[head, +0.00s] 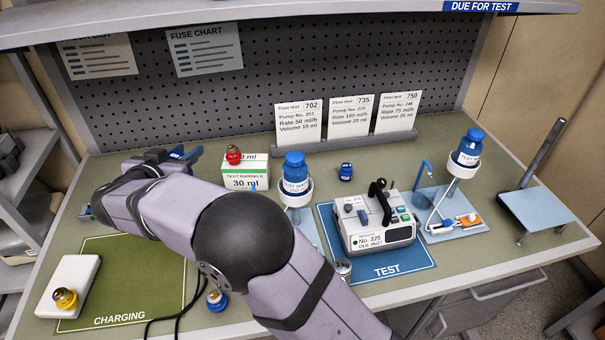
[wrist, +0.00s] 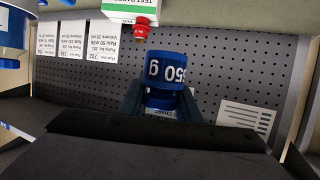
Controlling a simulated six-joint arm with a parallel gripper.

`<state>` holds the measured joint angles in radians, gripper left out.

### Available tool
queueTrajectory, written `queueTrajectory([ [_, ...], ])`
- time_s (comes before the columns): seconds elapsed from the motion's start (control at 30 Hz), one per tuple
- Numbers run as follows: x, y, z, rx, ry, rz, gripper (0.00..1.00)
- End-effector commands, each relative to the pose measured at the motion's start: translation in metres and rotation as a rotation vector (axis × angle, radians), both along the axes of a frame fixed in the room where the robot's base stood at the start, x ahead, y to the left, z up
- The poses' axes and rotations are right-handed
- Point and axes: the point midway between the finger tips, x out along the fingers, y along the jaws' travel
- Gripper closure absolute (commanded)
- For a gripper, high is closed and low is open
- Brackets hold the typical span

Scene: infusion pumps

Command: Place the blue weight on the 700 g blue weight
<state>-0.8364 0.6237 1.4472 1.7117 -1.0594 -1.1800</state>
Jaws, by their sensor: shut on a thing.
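My gripper (wrist: 163,102) is shut on a blue weight (wrist: 166,72), which sits between the two dark fingers in the wrist view. Its white lettering is upside down there and seems to end in 50 g. In the head view my gripper (head: 180,153) is at the back left, below the wall charts, and the held weight is hard to make out. A small blue object (head: 345,172) with a light marking stands behind the pump, right of the blue-topped bottle; its label is too small to read. I cannot make out a 700 g label.
A box with a red object (head: 233,154) on top stands beside my arm. A blue-topped bottle (head: 295,165) sits in a white holder. A pump (head: 376,222) stands on the TEST mat (head: 395,268). A 1 kg weight (head: 343,268) is near the front. The CHARGING mat (head: 125,255) is mostly bare.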

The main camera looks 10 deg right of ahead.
Motion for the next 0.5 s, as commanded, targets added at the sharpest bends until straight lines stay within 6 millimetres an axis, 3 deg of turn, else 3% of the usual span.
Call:
queueTrajectory([
  [0.2,0.043,-0.057,0.027,0.002,-0.006,-0.215,1.00],
  [0.5,0.075,-0.143,0.047,-0.001,-0.006,-0.496,1.00],
])
